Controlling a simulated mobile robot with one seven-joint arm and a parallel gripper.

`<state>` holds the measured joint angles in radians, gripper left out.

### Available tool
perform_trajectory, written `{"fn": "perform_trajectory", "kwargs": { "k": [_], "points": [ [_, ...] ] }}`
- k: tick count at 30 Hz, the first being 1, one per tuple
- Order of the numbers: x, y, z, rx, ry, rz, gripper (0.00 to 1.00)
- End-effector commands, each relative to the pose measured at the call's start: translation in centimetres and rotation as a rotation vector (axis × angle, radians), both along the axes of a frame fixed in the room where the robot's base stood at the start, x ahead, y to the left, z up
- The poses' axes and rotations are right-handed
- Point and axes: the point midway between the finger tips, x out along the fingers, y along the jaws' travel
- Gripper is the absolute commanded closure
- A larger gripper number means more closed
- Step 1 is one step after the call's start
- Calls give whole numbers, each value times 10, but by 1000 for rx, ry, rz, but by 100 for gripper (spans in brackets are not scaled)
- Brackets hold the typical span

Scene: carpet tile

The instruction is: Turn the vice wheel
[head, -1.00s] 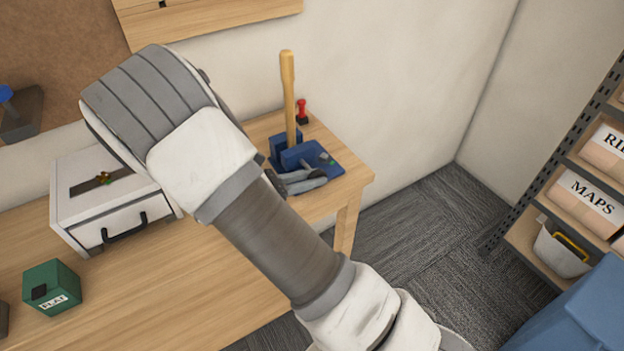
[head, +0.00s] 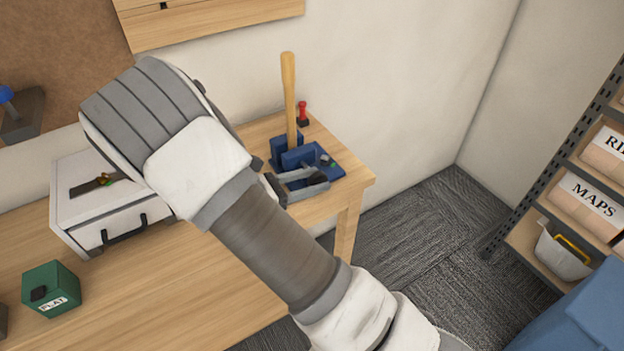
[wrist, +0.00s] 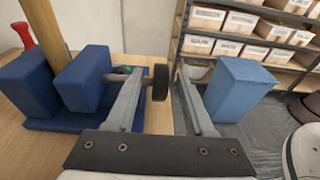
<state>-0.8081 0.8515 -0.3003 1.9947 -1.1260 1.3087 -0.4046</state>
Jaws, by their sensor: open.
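The blue vice (head: 318,161) stands on the right end of the workbench, with a wooden handle (head: 289,95) upright in its jaws. It also shows at the left of the wrist view (wrist: 82,80). The dark vice wheel (wrist: 160,82) sits on the end of a short shaft to the right of the vice. My gripper (wrist: 157,72) is open, with one grey finger on each side of the wheel in the wrist view. Contact with the wheel cannot be told. In the head view my arm hides part of the gripper (head: 313,179).
A red-handled tool (head: 302,112) stands behind the vice. A white case (head: 80,211) and a green box (head: 62,284) are on the bench to the left. Shelves with labelled boxes (head: 588,200) and a blue block-like object (head: 580,310) are at the right.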

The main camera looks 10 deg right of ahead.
Motion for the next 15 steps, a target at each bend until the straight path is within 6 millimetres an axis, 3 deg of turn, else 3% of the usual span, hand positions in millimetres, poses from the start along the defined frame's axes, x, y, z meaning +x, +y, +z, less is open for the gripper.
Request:
{"fn": "perform_trajectory", "kwargs": {
  "k": [8, 15],
  "points": [
    [-3, 14, 3, 1, 0, 3, 47],
    [-18, 64, 12, 3, -1, 5, 47]
  ]
}}
